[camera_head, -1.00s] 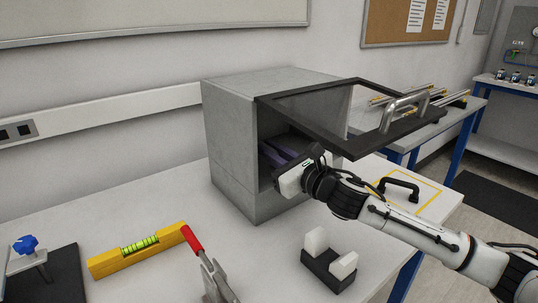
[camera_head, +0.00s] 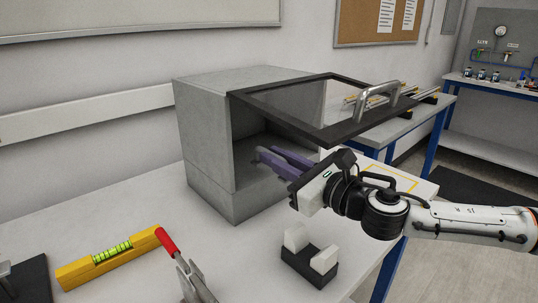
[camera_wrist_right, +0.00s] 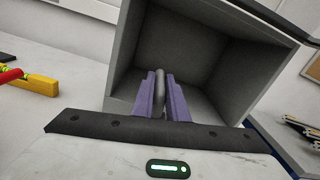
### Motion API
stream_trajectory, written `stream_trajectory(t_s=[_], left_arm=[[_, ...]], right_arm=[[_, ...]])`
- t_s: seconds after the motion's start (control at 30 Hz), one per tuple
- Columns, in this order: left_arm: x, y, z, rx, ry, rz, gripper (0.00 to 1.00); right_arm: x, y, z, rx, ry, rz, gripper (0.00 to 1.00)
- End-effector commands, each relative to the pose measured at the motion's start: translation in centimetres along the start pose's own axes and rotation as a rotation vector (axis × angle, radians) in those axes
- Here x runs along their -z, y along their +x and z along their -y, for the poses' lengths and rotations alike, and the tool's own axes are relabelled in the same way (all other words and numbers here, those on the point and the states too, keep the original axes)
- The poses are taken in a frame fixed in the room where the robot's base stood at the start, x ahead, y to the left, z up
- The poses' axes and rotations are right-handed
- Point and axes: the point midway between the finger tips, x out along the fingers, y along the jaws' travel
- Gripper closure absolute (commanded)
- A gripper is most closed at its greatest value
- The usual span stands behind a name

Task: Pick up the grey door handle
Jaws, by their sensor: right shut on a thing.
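In the right wrist view, a grey rounded bar, which looks like the grey door handle (camera_wrist_right: 160,92), stands between the two purple fingers of my right gripper (camera_wrist_right: 161,80). The fingers are shut on it. In the head view my right gripper (camera_head: 268,155) is at the open front of a grey box (camera_head: 205,140), above the table; the handle is hidden there by the fingers. A silver bar handle (camera_head: 378,95) is fixed to the box's raised dark-framed door (camera_head: 340,130). My left gripper is out of view.
A black block with white pads (camera_head: 309,266) stands on the white table (camera_head: 130,205) below my right wrist. A yellow-outlined square (camera_head: 425,184) lies behind my arm.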

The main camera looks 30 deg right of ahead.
Motion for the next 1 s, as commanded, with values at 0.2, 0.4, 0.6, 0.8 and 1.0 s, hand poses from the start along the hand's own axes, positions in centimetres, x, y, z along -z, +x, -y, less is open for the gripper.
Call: stream_trajectory(t_s=[0.2,0.4,0.6,0.8,1.0], left_arm=[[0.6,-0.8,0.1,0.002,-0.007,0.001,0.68],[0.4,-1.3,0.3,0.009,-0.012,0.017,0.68],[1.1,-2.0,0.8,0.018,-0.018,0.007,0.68],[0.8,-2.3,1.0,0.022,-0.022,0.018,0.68],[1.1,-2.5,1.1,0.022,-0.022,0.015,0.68]], right_arm=[[-0.2,-1.2,0.1,0.0,0.0,-0.004,1.0],[-0.3,-2.5,0.0,-0.003,0.005,-0.004,1.0],[-0.3,-4.2,0.0,0.0,0.004,-0.003,1.0],[-0.2,-5.9,0.0,-0.001,0.005,0.0,1.0],[-0.2,-6.8,0.0,-0.001,-0.001,0.0,1.0]])
